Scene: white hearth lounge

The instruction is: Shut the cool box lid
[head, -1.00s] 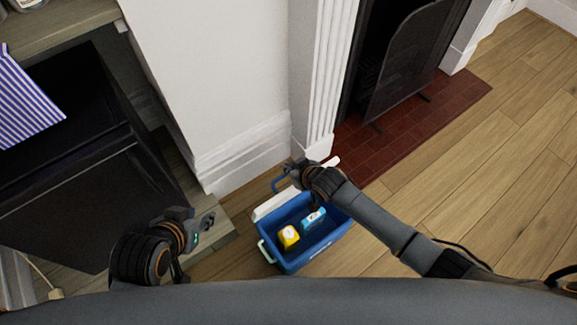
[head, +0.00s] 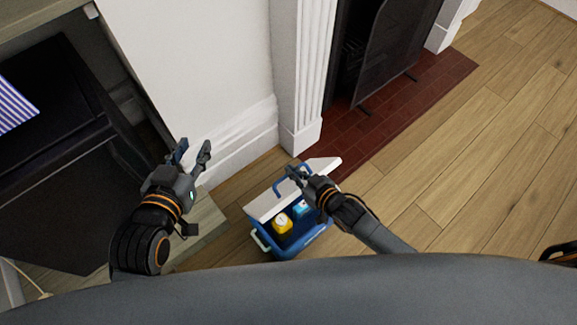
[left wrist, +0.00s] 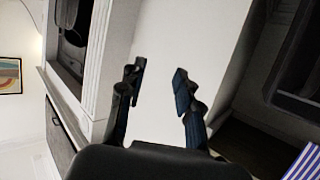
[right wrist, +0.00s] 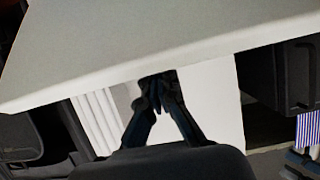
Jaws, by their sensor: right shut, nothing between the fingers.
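The blue cool box (head: 262,228) stands on the wood floor near the white pillar. Its white lid (head: 322,165) is partly open, tilted along the box's far side, with a blue handle (head: 279,184). A yellow item (head: 281,223) and a light-blue item (head: 300,208) show inside. My right gripper (head: 292,172) is shut and empty at the lid; it partly hides lid and handle. In the right wrist view its tips (right wrist: 157,80) meet the edge of the white slab (right wrist: 150,40); contact is unclear. My left gripper (head: 193,148) is open and empty, left of the box.
A dark cabinet (head: 70,190) stands at the left, with a striped cloth (head: 14,103) above it. The white wall and pillar (head: 300,135) rise just behind the box. A brick hearth (head: 400,105) and fire screen (head: 395,50) lie beyond. Floor at the right is clear.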

